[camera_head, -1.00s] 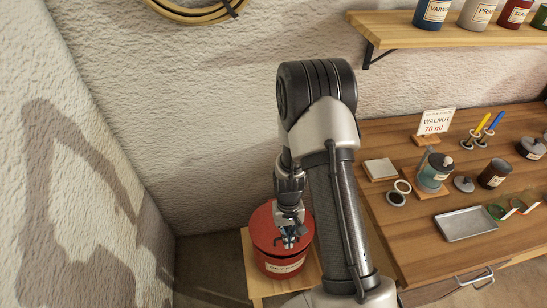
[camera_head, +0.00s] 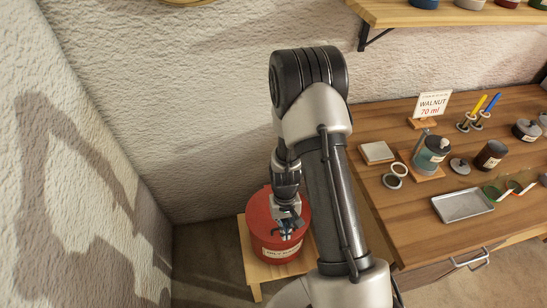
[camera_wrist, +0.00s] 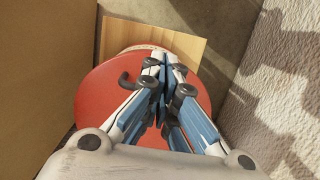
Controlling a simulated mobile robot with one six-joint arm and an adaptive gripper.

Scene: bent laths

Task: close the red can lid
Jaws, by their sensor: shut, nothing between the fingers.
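The red can (camera_head: 292,253) stands upright on a low wooden stand, its pale label facing the front. Its red lid (camera_head: 259,212) lies over the top; I cannot tell whether it is fully seated. In the wrist view the lid (camera_wrist: 100,92) is a wide red disc with a small dark hook-like piece near my fingers, and a strip of the can's label shows beyond its edge. My gripper (camera_head: 286,233) is shut and empty, pointing down over the lid. Its blue-and-white fingers (camera_wrist: 165,68) hide the lid's middle, and I cannot tell whether they touch it.
The wooden stand (camera_head: 253,276) is close to the textured walls. To the right, a workbench (camera_head: 415,237) holds a metal tray (camera_head: 463,205), a glass jar (camera_head: 431,153), a dark can (camera_head: 490,155) and a WALNUT sign (camera_head: 433,105). A shelf of cans hangs above.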

